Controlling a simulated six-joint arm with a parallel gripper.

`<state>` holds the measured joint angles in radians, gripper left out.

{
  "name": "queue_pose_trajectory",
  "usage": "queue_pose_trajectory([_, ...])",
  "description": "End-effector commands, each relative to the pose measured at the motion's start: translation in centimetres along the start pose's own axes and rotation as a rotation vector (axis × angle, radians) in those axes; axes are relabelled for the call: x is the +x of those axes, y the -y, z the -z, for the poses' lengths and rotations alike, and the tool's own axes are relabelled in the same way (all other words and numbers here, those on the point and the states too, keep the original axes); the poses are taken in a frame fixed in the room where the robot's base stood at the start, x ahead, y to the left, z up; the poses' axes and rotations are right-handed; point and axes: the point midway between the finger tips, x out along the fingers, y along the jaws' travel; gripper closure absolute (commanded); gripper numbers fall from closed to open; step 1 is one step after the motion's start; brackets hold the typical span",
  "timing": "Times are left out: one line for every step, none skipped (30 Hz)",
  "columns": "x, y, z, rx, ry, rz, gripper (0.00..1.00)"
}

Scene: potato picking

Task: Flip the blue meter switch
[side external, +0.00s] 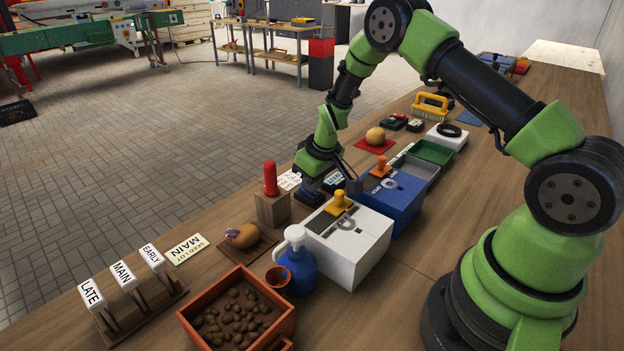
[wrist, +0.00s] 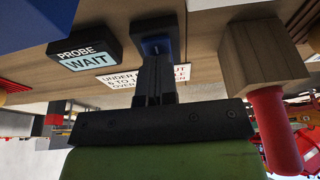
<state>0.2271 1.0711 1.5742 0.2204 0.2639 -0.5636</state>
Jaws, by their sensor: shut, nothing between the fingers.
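The dark meter (side external: 309,200) sits on the table beyond the white box. In the wrist view the meter (wrist: 146,30) shows at the top middle with its blue switch (wrist: 157,43). My gripper (wrist: 157,57) is shut and empty, its fingertips right at the blue switch. I cannot tell whether they touch it, and they partly cover it. In the side view my gripper (side external: 309,185) points down over the meter, and the switch's tilt is too small to tell. The probe display (side external: 334,181) beside the meter reads WAIT in the wrist view (wrist: 85,53).
A wooden block (side external: 273,209) with a red handle (side external: 270,178) stands close to my gripper on the left. A white box (side external: 345,257) and a blue box (side external: 405,211) stand in front. A printed card (side external: 288,181) lies behind the meter.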

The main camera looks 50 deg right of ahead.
Motion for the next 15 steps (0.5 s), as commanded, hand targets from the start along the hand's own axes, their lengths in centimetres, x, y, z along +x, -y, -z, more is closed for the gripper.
queue_pose_trajectory([-0.1, 0.0, 0.1, 0.0, -0.001, 0.0, 1.0])
queue_pose_trajectory([-0.2, 0.0, 0.1, 0.0, -0.002, 0.0, 1.0])
queue_pose_trajectory([-0.5, 0.0, 0.2, 0.0, -0.003, -0.001, 1.0])
queue_pose_trajectory([-0.8, 0.0, 0.2, 0.0, -0.004, -0.001, 1.0])
queue_pose_trajectory([-1.1, 0.0, 0.3, 0.0, -0.004, -0.001, 1.0])
queue_pose_trajectory([-1.7, 0.0, 0.3, -0.001, -0.004, -0.001, 1.0])
queue_pose_trajectory([-2.2, 0.0, 0.4, -0.001, -0.004, -0.001, 1.0])
queue_pose_trajectory([-2.8, 0.0, 0.5, -0.001, -0.005, -0.001, 1.0])
queue_pose_trajectory([-3.7, 0.0, 0.6, 0.0, -0.004, -0.001, 1.0])
queue_pose_trajectory([-4.4, 0.0, 0.7, 0.0, -0.004, -0.001, 1.0])
queue_pose_trajectory([-5.1, 0.0, 0.5, 0.001, -0.003, -0.001, 1.0])
queue_pose_trajectory([-6.0, 0.0, 0.4, 0.001, -0.002, -0.001, 1.0])
queue_pose_trajectory([-6.6, 0.0, 0.3, 0.001, -0.003, -0.001, 1.0])
queue_pose_trajectory([-7.3, 0.0, 0.2, 0.0, -0.004, -0.001, 1.0])
queue_pose_trajectory([-8.2, 0.0, 0.1, 0.001, -0.004, -0.001, 1.0])
